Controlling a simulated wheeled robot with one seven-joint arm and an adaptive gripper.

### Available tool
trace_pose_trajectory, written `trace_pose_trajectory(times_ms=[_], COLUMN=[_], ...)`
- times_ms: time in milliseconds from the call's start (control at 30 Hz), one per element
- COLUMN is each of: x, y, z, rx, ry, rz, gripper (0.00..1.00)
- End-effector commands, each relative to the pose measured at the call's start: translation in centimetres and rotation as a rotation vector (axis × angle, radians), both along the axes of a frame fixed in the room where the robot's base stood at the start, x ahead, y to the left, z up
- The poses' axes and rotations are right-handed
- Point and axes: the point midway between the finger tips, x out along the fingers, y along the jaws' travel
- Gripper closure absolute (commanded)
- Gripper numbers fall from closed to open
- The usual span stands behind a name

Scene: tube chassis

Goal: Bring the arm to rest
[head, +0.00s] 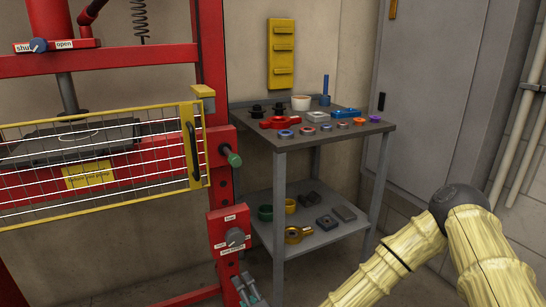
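My arm (460,235) shows at the lower right, in a pale yellow ribbed cover with a dark rounded joint at its bend. From this joint, one part runs down and left out of the bottom edge. A grey jointed piece (248,290) at the bottom edge, beside the foot of the red press post, looks like the tip of my gripper. Most of it is cut off by the frame, so its opening and anything in it cannot be made out.
A red press (216,80) with a yellow-framed mesh guard (100,165) stands at left. A grey two-shelf table (345,142) holds small coloured parts, a white cup (300,102) and a red part (280,123). A grey cabinet (425,90) stands behind, right.

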Motion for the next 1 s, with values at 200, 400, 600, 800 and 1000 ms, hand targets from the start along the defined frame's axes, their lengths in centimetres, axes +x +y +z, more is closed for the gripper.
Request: trace_pose_trajectory(times_ms=[200,400,600,800,1000], x=[-7.5,-14.9,-22.4,-28.7,-32.9], y=[-2.2,-7.2,-14.4,-21.9,-27.6], z=[-9.9,-17.4,-22.4,-24.5,-24.6], rx=[-0.307,-0.579,-0.831,-1.031,-1.156], ry=[0.177,0.34,0.512,0.672,0.795], rz=[0.16,0.31,0.456,0.58,0.659], gripper=[0.21,0.21,0.21,0.21,0.21])
